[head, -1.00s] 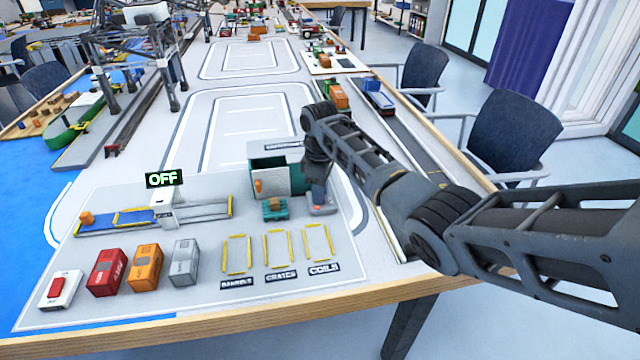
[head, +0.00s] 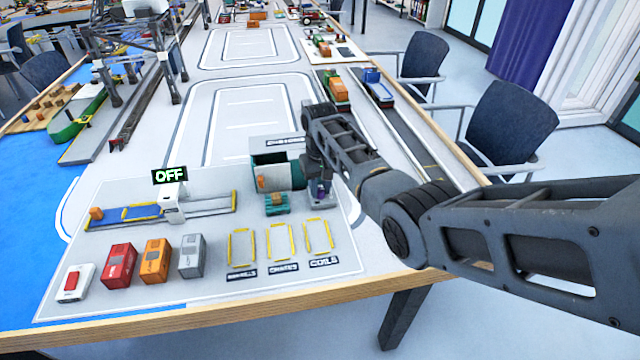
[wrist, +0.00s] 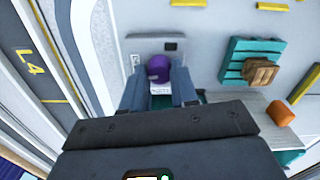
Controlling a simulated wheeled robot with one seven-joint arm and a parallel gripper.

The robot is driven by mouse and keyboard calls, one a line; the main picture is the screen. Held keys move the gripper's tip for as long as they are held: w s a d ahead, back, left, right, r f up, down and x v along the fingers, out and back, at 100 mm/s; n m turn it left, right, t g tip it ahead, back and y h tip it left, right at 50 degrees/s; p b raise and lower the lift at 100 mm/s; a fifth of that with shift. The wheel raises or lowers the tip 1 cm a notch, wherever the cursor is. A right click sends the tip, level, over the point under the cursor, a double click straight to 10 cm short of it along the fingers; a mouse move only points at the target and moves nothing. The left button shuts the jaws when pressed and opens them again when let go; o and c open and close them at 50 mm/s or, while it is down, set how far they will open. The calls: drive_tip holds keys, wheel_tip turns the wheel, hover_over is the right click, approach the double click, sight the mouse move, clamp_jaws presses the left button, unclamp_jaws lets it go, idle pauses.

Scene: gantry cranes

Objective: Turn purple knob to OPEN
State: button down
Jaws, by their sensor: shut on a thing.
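The purple knob (wrist: 158,68) sits on a small grey base (wrist: 154,46) in the wrist view, between the two fingers of my gripper (wrist: 160,92). The fingers are shut on the knob, one on each side. In the head view my gripper (head: 320,188) points down over the knob's base, right of the teal container, and the knob shows only as a small dark purple patch. A label on the base is too small to read.
A teal container (head: 292,176) with an orange block stands just left of my gripper. A small teal pallet (head: 277,204) lies in front of it. Yellow-framed slots (head: 281,242) and several coloured boxes lie nearer the table's front edge. A display reads OFF (head: 170,175).

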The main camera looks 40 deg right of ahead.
sight(320, 189)
drive_tip(key=shift+m, duration=1)
drive_tip(key=c, duration=0.9)
unclamp_jaws()
drive_tip(key=shift+o, duration=0.2)
wheel_tip(320, 189, up, 8)
drive_tip(key=shift+f, duration=0.2)
drive_tip(key=shift+r, duration=0.15)
